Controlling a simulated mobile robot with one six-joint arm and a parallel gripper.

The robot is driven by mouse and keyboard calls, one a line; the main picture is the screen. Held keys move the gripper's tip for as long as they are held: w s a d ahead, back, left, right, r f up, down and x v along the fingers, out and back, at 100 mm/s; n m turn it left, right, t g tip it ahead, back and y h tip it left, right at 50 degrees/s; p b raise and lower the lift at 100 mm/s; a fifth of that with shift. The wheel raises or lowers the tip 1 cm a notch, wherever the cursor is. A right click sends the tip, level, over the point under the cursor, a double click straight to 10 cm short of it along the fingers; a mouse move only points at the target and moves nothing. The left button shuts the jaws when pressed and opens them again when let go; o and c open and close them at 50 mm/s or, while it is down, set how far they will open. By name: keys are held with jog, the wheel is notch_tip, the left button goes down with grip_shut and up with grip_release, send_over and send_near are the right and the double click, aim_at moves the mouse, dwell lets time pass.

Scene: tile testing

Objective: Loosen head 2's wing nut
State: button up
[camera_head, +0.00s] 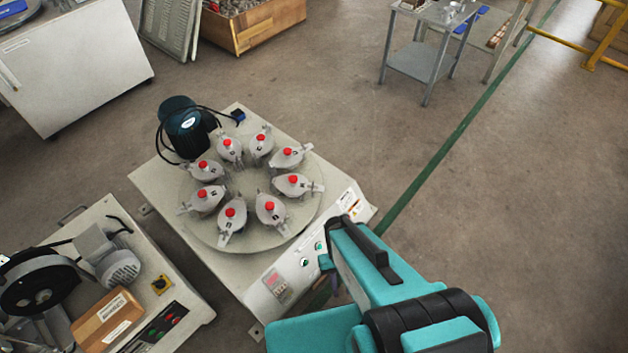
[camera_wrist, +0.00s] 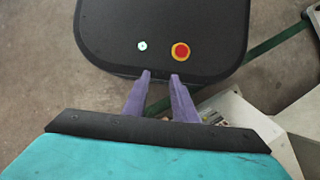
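The tile testing machine (camera_head: 155,185) is a pale bench with a round turntable (camera_head: 246,183). Several grey heads stand in a ring on it, such as one head (camera_head: 232,214) at the front, each with a red cap on top and metal arms at its sides. Dark marks on the heads are too small to read, so I cannot tell which is head 2. Its wing nut cannot be made out. My gripper (camera_wrist: 160,76) shows two purple fingers, apart and empty, in the wrist view, away from the heads.
A dark motor (camera_head: 183,128) with a cable stands at the machine's back left corner. Another machine (camera_head: 185,315) stands at lower left with a wooden block (camera_head: 107,318). A metal side table (camera_head: 425,62) stands at the back. The floor (camera_head: 545,170) at right is clear.

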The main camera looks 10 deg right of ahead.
jog(key=w, duration=0.1)
notch_tip(320, 180, up, 18)
jog(key=r+m+t+b, duration=0.1)
jog(key=m+t+b, duration=0.4)
jog(key=b, duration=1.8)
send_over(313, 183)
jog(key=shift+s+a+f, duration=0.1)
jog(key=shift+f, duration=0.15)
jog(key=shift+f, duration=0.15)
notch_tip(313, 183, down, 14)
jog(key=b, duration=0.3)
jog(key=shift+r, duration=0.2)
